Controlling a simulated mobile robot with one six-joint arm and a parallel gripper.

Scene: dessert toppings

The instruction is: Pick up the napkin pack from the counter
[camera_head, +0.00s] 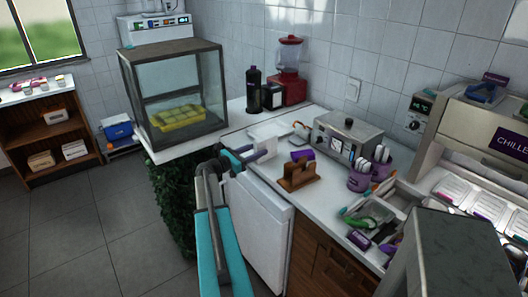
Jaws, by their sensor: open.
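No item is clearly readable as the napkin pack. A small white block (266,146) sits at the counter's front-left edge and could be it. A small purple pack (303,155) by the brown wooden holder (297,177) is another possible one. My gripper (245,156) is at the end of my teal arm, open, over the front-left edge of the white counter (254,182). It is just left of the white block. I cannot tell whether its fingers touch or surround the block. The fingertips are small and partly hidden.
A glass display case (170,95) with a yellow tray stands behind left. A dark bottle (253,90) and red blender (289,75) stand behind. A metal appliance (346,140), purple cups (360,180) and a utensil bin (385,209) lie right. Floor at left is clear.

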